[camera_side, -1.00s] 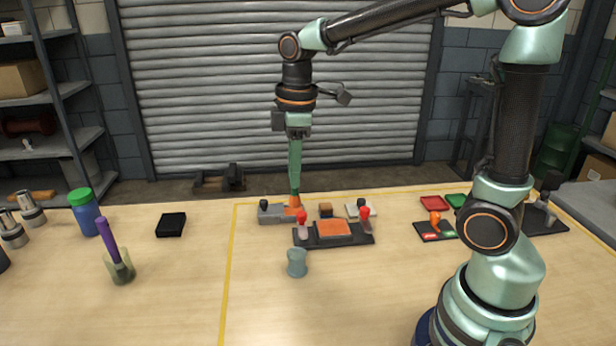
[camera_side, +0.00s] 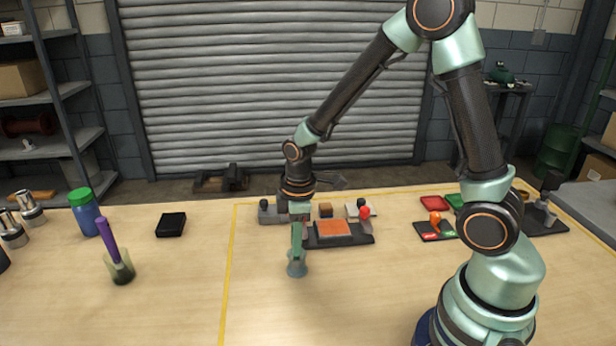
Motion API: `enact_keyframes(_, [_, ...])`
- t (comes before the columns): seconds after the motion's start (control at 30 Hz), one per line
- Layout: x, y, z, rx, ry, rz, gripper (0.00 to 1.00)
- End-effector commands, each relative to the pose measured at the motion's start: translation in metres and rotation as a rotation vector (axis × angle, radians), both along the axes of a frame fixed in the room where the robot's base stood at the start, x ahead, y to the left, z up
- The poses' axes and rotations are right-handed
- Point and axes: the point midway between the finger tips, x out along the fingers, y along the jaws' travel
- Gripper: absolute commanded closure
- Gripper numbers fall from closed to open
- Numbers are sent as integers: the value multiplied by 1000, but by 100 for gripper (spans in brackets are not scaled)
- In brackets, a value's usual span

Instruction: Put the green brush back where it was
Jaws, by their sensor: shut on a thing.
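My gripper (camera_side: 299,214) is shut on the green brush (camera_side: 297,238) and holds it upright, handle up. The brush's lower end is at the mouth of the small grey-teal cup (camera_side: 297,270) standing on the table. It looks to be inside the cup, but I cannot tell how deep it reaches or whether it touches the bottom. The grey casing part (camera_side: 270,214) lies behind, partly hidden by my gripper.
A black fixture with an orange plate (camera_side: 333,229) and a red knob stands right behind the cup. A purple-handled brush in a cup (camera_side: 121,268), a blue bottle (camera_side: 86,216) and a black box (camera_side: 171,225) are at left. The front table is clear.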

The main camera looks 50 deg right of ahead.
Motion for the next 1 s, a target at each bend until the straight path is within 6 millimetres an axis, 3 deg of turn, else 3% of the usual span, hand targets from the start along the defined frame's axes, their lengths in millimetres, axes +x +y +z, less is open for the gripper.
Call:
enact_keyframes(0.4, [0, 0, -6, 0, 0, 0, 100])
enact_keyframes(0.43, [0, 0, -6, 0, 0, 0, 69])
enact_keyframes(0.5, [0, 0, -5, 0, 0, 0, 47])
enact_keyframes(0.83, [0, 0, -4, 0, -1, 0, 47])
enact_keyframes(1.0, [1, 0, 10, -1, -5, 0, 47])
